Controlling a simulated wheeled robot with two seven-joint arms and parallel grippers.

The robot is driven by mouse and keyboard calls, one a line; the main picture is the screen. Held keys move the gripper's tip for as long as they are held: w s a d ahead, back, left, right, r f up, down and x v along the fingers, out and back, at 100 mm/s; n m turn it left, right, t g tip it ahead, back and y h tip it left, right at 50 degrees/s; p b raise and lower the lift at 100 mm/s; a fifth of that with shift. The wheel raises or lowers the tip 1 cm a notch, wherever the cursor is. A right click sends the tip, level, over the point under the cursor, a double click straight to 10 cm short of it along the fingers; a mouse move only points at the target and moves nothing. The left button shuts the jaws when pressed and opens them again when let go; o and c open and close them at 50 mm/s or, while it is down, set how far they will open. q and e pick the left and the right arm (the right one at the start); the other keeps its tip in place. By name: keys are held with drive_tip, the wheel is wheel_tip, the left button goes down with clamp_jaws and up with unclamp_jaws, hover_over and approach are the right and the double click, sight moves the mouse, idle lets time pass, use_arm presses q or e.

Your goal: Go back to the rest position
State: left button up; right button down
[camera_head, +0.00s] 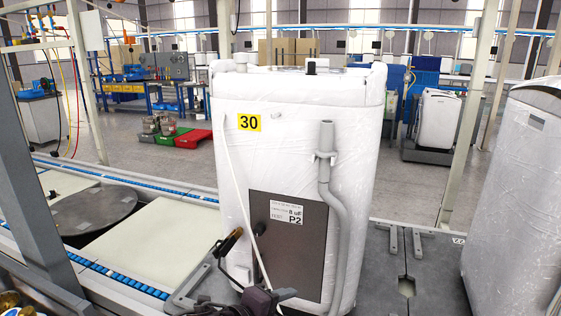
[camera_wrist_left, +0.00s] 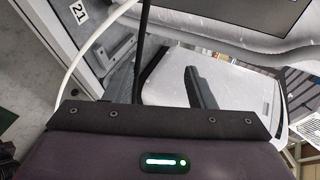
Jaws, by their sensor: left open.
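My left gripper (camera_head: 240,256) is low in front of the white plastic-wrapped appliance (camera_head: 290,150) in the head view. A thin white cable (camera_head: 235,190) hangs down the appliance's front and passes close to the gripper; in the left wrist view a white cable (camera_wrist_left: 88,50) curves at the left of the fingers. Whether it touches the gripper I cannot tell. My right gripper is in neither view.
The appliance bears a yellow "30" label (camera_head: 249,122), a dark panel (camera_head: 300,262) and a grey hose (camera_head: 326,170). Another wrapped appliance (camera_head: 515,200) stands close at the right. A conveyor with a round dark plate (camera_head: 92,210) runs at the left. Workbenches stand beyond open floor.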

use_arm(q)
drive_tip(key=s+a+f+n+g+y, duration=0.35)
drive_tip(key=s+a+f+n, duration=0.25)
drive_tip(key=s+a+n, duration=0.5)
drive_tip(key=s+a+f+n+g+y, duration=0.2)
drive_tip(key=s+a+f+n+y, duration=0.45)
drive_tip(key=n, duration=0.65)
drive_tip(key=s+a+f+g+h, duration=0.1)
drive_tip(key=s+f, duration=0.1)
drive_tip(key=f, duration=1.2)
drive_tip(key=s+a+f+g+h, duration=0.1)
drive_tip(key=s+f, duration=0.1)
drive_tip(key=f, duration=1.3)
drive_tip(key=s+a+f, duration=0.2)
drive_tip(key=s+f, duration=0.7)
drive_tip(key=s+a+f, duration=0.1)
drive_tip(key=s+f, duration=0.9)
drive_tip(key=shift+s+a+g+y, duration=0.3)
drive_tip(key=shift+a+g, duration=0.05)
